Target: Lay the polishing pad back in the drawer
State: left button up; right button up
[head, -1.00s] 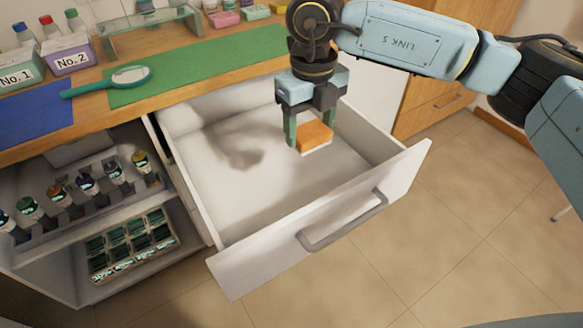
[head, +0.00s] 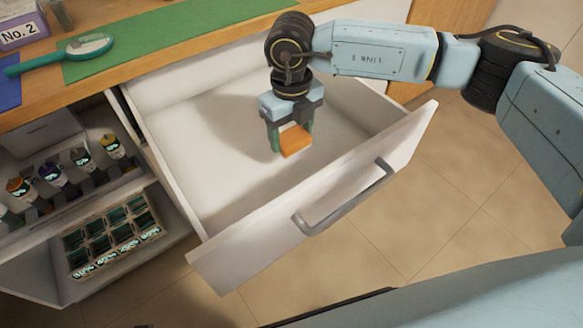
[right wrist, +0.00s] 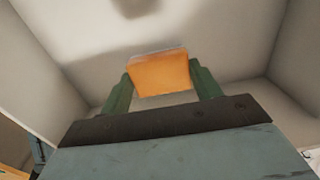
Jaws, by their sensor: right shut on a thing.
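The polishing pad (head: 295,141) is a small orange block, held in my right gripper (head: 291,138) inside the open white drawer (head: 215,168). My right gripper is shut on it, with a green finger on each side. In the right wrist view the pad (right wrist: 160,74) sits between the two fingers (right wrist: 162,85), its orange face showing. The pad is over the right part of the drawer floor; I cannot tell whether it touches the floor. My left gripper is not in view.
The drawer front with its grey handle (head: 345,200) stands pulled out over the tiled floor. Below left are shelves with bottles (head: 52,174) and a sectioned tray (head: 112,236). The rest of the drawer is empty.

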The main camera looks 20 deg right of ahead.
aim_at(292, 136)
notch_tip(292, 136, down, 8)
jog(key=shift+r+b, duration=0.1)
jog(key=shift+b, duration=0.85)
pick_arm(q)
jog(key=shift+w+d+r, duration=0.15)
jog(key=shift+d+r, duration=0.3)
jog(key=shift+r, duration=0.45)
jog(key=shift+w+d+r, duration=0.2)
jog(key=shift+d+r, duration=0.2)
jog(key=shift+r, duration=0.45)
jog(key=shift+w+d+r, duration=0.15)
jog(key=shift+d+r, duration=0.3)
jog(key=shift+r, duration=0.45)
pick_arm(e)
jog(key=shift+f, duration=0.45)
jog(key=shift+f, duration=0.15)
jog(key=o, duration=1)
jog(key=shift+c, duration=0.2)
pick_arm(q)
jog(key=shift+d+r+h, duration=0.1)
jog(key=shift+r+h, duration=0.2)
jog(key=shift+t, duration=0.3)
